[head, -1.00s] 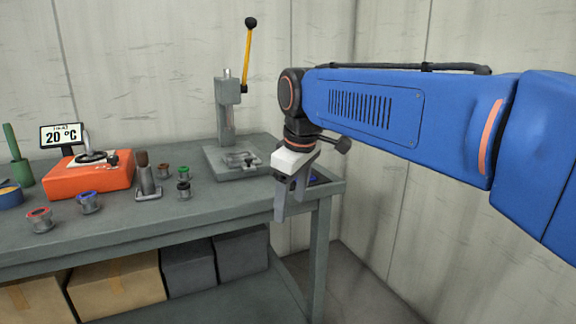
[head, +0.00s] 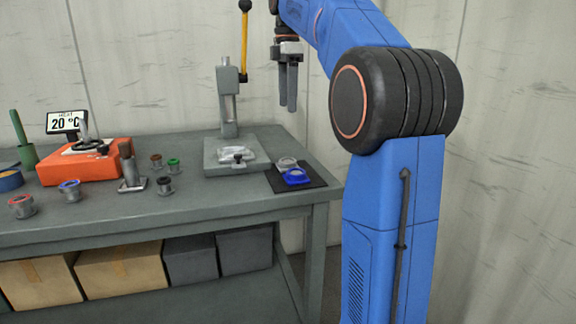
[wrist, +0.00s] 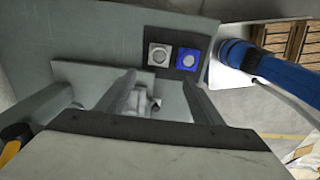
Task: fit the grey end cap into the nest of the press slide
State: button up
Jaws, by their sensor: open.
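The grey end cap (head: 286,162) lies on a dark mat (head: 314,180) at the right end of the bench, just behind a blue cap (head: 296,176). In the wrist view the grey cap (wrist: 159,55) is left of the blue cap (wrist: 188,57). The press (head: 229,98) stands left of the mat, with its slide and nest (head: 236,157) low on its base; nest details are too small to tell. My gripper (head: 288,108) is open and empty, pointing down, high above the bench beyond the caps. It also shows in the wrist view (wrist: 158,82).
The press lever (head: 244,45) rises close to the left of my gripper. An orange heater (head: 85,160) with a 20 °C display (head: 67,122) and several colour-ringed bushings stand to the left. Boxes sit on the shelf below.

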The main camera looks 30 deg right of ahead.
aim_at(288, 161)
notch_tip(288, 161, down, 17)
jog(key=shift+w+d+f, duration=0.1)
jog(key=shift+f, duration=0.05)
dwell(0.7)
jog(key=shift+c, duration=0.4)
jog(key=c, duration=1.2)
jog(key=shift+c, duration=0.2)
